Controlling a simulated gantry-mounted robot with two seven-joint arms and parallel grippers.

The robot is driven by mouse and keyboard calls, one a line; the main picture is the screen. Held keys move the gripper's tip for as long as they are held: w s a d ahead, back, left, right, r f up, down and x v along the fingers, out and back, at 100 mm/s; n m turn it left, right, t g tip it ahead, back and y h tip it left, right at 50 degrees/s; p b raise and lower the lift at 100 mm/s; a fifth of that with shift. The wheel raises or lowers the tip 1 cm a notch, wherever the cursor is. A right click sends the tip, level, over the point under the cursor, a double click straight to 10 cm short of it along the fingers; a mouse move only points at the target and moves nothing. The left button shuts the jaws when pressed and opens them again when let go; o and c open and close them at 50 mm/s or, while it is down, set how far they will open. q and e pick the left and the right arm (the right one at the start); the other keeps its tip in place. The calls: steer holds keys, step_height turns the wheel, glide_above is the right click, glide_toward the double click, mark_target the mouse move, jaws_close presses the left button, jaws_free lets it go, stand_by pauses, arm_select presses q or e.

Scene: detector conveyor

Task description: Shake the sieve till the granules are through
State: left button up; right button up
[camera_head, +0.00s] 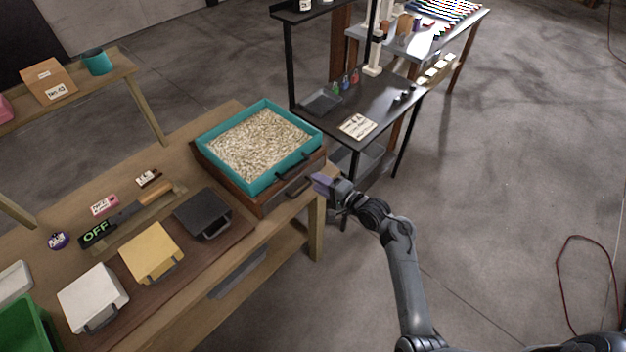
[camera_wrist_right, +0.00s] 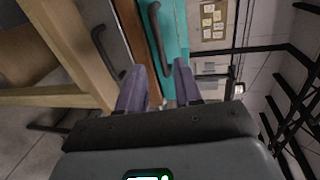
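The teal sieve (camera_head: 228,168) is full of pale granules (camera_head: 258,143) and sits on a brown wooden box (camera_head: 262,206) at the table's right end. Its dark handle (camera_head: 291,162) is on the side facing my right gripper (camera_head: 319,184). My right gripper is open and empty, just off that side. In the right wrist view its two purple fingers (camera_wrist_right: 158,78) are apart, with the sieve's handle (camera_wrist_right: 155,35) ahead, in line with the gap between them. A second handle (camera_head: 298,187) is lower, on the box front. My left gripper is not in view.
A black lidded container (camera_head: 203,213), a yellow one (camera_head: 151,252) and a white one (camera_head: 92,298) stand along the wooden table. A dark table (camera_head: 388,101) stands beyond the sieve.

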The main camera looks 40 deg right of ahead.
step_height(320, 180, up, 4)
steer(key=w+d+m+t+h, duration=0.1)
steer(key=w+d+m, duration=0.1)
steer(key=m, duration=0.1)
steer(key=n+g+y+b, duration=0.1)
steer(key=n+b, duration=0.2)
steer(key=n, duration=0.1)
glide_toward(295, 170)
steer(key=shift+f, duration=0.5)
steer(key=b+x, duration=0.1)
steer(key=x, duration=0.9)
steer(key=shift+r, duration=0.15)
jaws_close()
steer(key=shift+m, duration=0.3)
